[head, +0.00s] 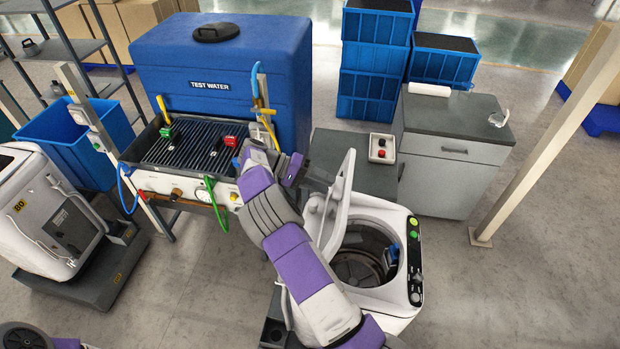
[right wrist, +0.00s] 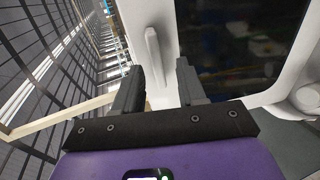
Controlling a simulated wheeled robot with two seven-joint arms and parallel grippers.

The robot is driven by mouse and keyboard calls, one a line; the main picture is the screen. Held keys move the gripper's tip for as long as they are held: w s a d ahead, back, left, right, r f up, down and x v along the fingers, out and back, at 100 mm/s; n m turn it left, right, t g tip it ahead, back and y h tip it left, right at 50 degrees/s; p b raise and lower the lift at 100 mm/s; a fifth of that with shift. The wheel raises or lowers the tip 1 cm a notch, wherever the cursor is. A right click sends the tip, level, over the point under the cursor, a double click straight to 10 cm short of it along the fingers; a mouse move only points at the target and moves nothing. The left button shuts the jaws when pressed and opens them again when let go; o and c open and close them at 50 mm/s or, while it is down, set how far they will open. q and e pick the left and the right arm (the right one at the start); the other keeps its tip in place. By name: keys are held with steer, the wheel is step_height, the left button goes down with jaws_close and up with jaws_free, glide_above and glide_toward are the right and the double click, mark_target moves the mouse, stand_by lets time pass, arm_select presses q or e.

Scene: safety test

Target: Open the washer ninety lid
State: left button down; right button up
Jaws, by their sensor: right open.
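The white washer (head: 400,300) stands at right of centre in the head view; no number is readable on it. Its lid (head: 342,195) is raised steeply, and the dark drum (head: 360,262) shows through the opening. My right gripper (head: 318,178) is at the lid's outer left side, near its upper part. In the right wrist view my right gripper (right wrist: 160,85) is open, with its fingers close to the lid's white frame (right wrist: 150,20) and a raised white bar. A dark panel (right wrist: 240,45) fills the lid. Contact cannot be told. My left gripper is not in view.
A second white machine (head: 45,215) marked 80 stands at far left. A blue test-water tank (head: 225,60) and grated bench (head: 180,150) are behind my arm. A grey cabinet (head: 455,150) stands behind the washer, with a button box (head: 382,148) nearby.

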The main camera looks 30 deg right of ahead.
steer(key=shift+p+v, duration=0.35)
steer(key=shift+v, duration=2.5)
steer(key=shift+s+f, duration=0.1)
